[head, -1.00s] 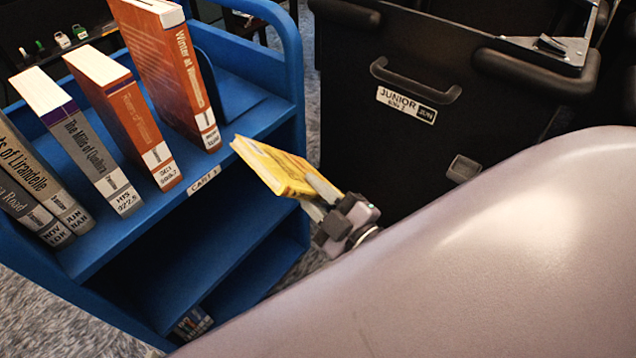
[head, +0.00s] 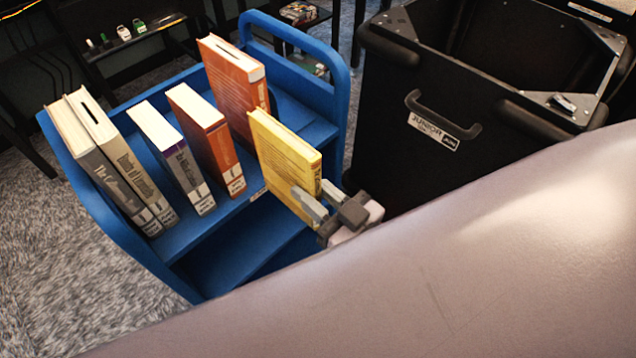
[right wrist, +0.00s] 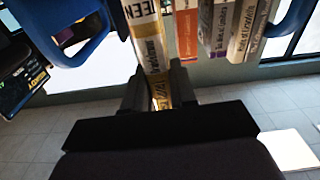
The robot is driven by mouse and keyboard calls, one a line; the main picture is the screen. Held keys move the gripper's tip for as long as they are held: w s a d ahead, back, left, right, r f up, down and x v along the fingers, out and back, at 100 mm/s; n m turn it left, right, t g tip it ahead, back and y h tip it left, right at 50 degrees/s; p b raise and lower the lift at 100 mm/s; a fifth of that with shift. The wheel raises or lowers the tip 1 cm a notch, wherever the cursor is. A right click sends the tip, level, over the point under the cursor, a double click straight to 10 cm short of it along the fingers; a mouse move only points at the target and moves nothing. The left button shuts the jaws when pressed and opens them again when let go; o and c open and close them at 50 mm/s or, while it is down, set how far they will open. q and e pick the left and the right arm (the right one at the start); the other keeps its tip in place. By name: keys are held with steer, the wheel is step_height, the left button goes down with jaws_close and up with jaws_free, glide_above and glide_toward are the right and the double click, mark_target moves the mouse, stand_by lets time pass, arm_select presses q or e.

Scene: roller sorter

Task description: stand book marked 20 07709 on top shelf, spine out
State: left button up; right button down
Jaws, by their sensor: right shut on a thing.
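My right gripper (head: 322,212) is shut on a yellow book (head: 285,165) in the head view. The book is held nearly upright at the front right of the blue cart's top shelf (head: 215,222), close to the tall orange book (head: 234,85). I cannot tell whether it touches the shelf. In the right wrist view the yellow book's spine (right wrist: 150,50) stands between the fingers (right wrist: 157,88), with a white label reading TEEN; its number is not readable. My left gripper is not in view.
Other books stand on the shelf: a smaller orange one (head: 206,132), a white-and-grey one (head: 172,150) and two grey ones at the left (head: 105,165). A black bin (head: 400,150) marked JUNIOR stands right of the cart. Carpet lies left of the cart.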

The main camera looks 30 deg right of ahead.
mark_target(268, 161)
steer(key=shift+a+r, duration=0.15)
steer(key=shift+r, duration=0.15)
steer(key=shift+f+b+x, duration=0.2)
steer(key=shift+b+x, duration=0.65)
steer(key=shift+x, duration=1.6)
steer(key=shift+f+b+x, duration=0.2)
steer(key=shift+b+x, duration=0.65)
steer(key=shift+x, duration=1.6)
steer(key=shift+w+a, duration=0.2)
steer(key=shift+w, duration=0.3)
steer(key=shift+f+b, duration=0.45)
steer(key=shift+f, duration=0.15)
steer(key=c, duration=0.9)
jaws_free()
steer(key=shift+o, duration=0.3)
steer(key=shift+f, duration=0.1)
